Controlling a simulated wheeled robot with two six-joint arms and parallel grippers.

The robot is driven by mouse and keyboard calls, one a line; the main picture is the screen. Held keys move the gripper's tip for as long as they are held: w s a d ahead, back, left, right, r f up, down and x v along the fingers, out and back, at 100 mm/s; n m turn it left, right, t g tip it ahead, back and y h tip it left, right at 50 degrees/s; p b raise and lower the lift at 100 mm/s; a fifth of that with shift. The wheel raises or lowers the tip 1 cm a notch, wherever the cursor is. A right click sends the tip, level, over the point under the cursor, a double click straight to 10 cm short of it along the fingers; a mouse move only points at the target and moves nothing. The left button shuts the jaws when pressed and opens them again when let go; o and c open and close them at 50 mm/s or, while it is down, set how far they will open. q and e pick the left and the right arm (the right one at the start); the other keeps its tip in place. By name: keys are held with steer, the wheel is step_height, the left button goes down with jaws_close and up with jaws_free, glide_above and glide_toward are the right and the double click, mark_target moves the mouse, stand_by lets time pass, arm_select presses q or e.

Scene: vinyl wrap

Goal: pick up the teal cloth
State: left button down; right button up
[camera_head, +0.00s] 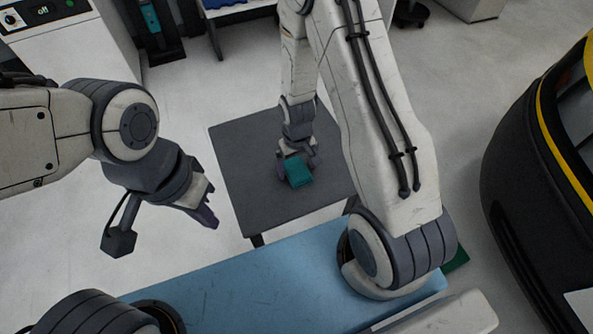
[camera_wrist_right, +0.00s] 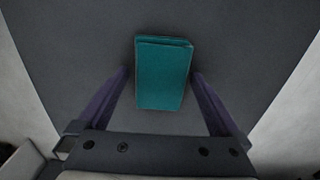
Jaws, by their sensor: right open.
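The teal cloth (camera_head: 298,172) is a folded rectangular block on the dark grey table in the head view. It also shows in the right wrist view (camera_wrist_right: 162,75), between and slightly beyond the fingertips. My right gripper (camera_wrist_right: 160,75) is open, with one purple finger on each side of the cloth and a gap at both sides. In the head view my right gripper (camera_head: 293,160) is above the cloth and partly hidden by its own wrist. My left gripper (camera_head: 211,208) hangs to the left of the table, away from the cloth; its finger gap is not clear.
The dark grey table (camera_head: 240,165) is otherwise bare. A black rounded machine with a yellow stripe (camera_head: 530,150) stands at the right. Pale floor is free around the table.

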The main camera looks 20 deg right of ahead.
mark_target(296, 167)
steer(key=c, duration=1.2)
steer(key=shift+o, duration=0.2)
steer(key=shift+r, duration=0.1)
steer(key=shift+r, duration=0.55)
step_height(296, 167, up, 3)
steer(key=shift+w+f+p, duration=0.1)
steer(key=shift+f+p, duration=0.05)
steer(key=shift+p, duration=0.45)
steer(key=s+d+r+p, duration=0.1)
steer(key=s+d+r, duration=0.5)
steer(key=d, duration=0.3)
steer(key=shift+s+d+r+p, duration=0.3)
steer(key=shift+s+d+r, duration=0.1)
steer(key=shift+r, duration=0.15)
